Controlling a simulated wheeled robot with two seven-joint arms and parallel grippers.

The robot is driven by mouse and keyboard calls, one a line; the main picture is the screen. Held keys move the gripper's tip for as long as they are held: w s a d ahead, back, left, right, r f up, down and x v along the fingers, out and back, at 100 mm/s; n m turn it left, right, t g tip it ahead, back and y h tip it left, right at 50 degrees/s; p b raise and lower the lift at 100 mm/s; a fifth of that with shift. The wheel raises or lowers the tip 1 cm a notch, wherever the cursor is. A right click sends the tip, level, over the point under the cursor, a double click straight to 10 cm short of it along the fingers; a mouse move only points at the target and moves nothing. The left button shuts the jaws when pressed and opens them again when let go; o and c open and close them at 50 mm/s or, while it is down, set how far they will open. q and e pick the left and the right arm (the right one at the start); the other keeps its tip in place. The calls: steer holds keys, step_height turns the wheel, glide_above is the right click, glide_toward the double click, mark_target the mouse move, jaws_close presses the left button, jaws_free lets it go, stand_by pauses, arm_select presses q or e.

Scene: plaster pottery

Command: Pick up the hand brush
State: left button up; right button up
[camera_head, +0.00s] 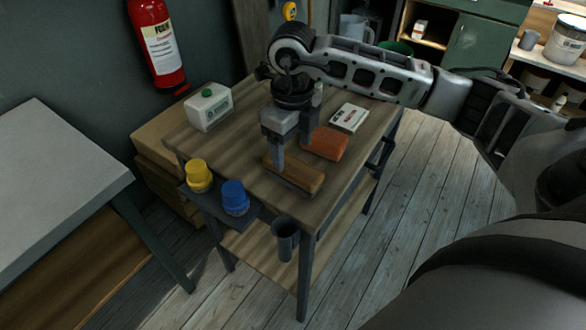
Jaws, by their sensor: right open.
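The hand brush (294,176), a brown wooden block with a darker lower edge, lies on the small wooden table (240,165) near its front edge. My right gripper (292,150) reaches in from the right and points down just behind the brush. Its jaws are open. One finger comes down beside or over the brush's left part; I cannot tell whether it touches. The other finger is farther back, near an orange block. My left gripper is not in view.
The orange block (326,144) lies close behind the brush.

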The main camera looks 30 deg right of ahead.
mark_target(293, 164)
steer(key=shift+s+a+f+p, duration=0.15)
steer(key=shift+f+p, duration=0.2)
steer(key=shift+f, duration=1.2)
steer(key=shift+s+d+f+p, duration=0.1)
steer(key=shift+f+p, duration=0.2)
steer(key=shift+f, duration=1.25)
steer(key=c, duration=1.1)
